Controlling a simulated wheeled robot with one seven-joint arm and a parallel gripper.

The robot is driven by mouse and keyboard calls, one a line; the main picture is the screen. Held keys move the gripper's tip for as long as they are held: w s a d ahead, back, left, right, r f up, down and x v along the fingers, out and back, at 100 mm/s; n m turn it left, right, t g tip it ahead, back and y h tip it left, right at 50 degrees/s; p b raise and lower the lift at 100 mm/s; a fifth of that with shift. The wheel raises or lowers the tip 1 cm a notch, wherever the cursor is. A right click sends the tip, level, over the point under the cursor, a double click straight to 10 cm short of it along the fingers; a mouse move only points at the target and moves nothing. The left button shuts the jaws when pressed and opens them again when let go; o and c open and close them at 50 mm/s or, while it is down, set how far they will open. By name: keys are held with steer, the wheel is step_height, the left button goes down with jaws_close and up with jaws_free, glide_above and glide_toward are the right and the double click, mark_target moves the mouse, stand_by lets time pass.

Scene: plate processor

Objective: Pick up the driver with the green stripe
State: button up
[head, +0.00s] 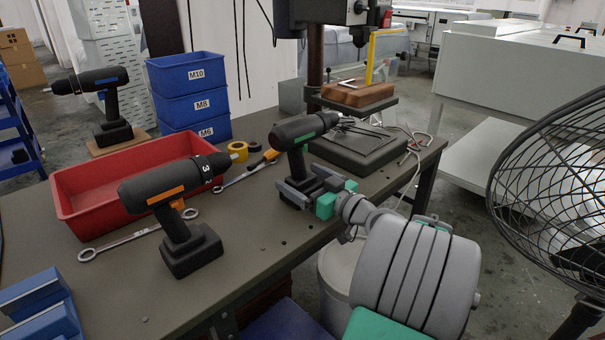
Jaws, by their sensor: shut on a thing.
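The driver with the green stripe (300,131) is black and stands upright near the right part of the workbench, its nose pointing right. My gripper (307,184) is shut on the lower part of this driver, around its handle just above or at the battery base. The fingers hide part of the base, so I cannot tell whether it touches the bench. A black driver with an orange stripe (169,190) stands on the bench front left. A black driver with a blue stripe (101,84) stands on a small block at the back left.
A red tray (75,208), wrenches (125,240) and tape rolls (238,150) lie on the bench (120,290). Blue bins (187,88) stand behind. A drill press (350,150) is close right of the green-striped driver. A fan (560,185) stands at far right.

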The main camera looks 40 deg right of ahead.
steer(key=c, duration=0.6)
steer(key=shift+r, duration=0.2)
steer(key=shift+c, duration=0.3)
